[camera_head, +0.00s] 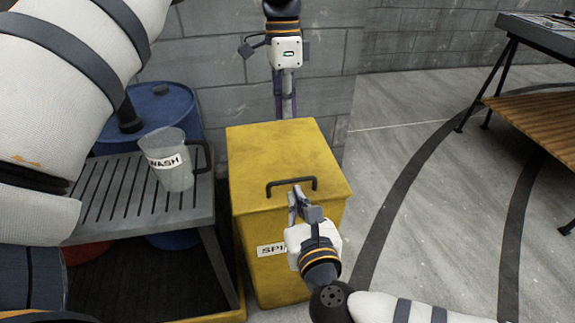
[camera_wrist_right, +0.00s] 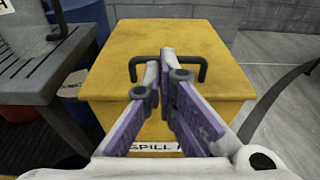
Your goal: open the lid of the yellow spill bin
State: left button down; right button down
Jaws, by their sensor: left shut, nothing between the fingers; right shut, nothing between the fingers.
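The yellow spill bin (camera_head: 262,225) stands in the middle of the head view, its lid (camera_head: 285,150) down. A dark bar handle (camera_head: 279,183) is on the lid near its front edge; it also shows in the right wrist view (camera_wrist_right: 201,70). My right gripper (camera_head: 297,192) is shut and empty, its fingertips at the handle's front; in the right wrist view its fingers (camera_wrist_right: 163,66) overlap the handle's middle. I cannot tell whether they touch it. My left gripper (camera_head: 285,108) is shut and empty, pointing down at the bin's back edge, its tips possibly partly hidden.
A grey block wall (camera_head: 230,100) is close behind. The floor to the right is clear up to a wood-shelved table (camera_head: 540,110).

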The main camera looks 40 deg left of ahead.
jog(key=x, duration=0.6)
jog(key=shift+s, duration=0.1)
jog(key=shift+w+a+r, duration=0.2)
jog(key=shift+a+r, duration=0.05)
jog(key=shift+r, duration=0.35)
jog(key=shift+w+a+r, duration=0.25)
jog(key=shift+r, duration=0.35)
jog(key=shift+w+a+r, duration=0.2)
jog(key=shift+a+r, duration=0.05)
jog(key=shift+r, duration=0.35)
pick_arm(q)
jog(key=c, duration=1.7)
grip_release()
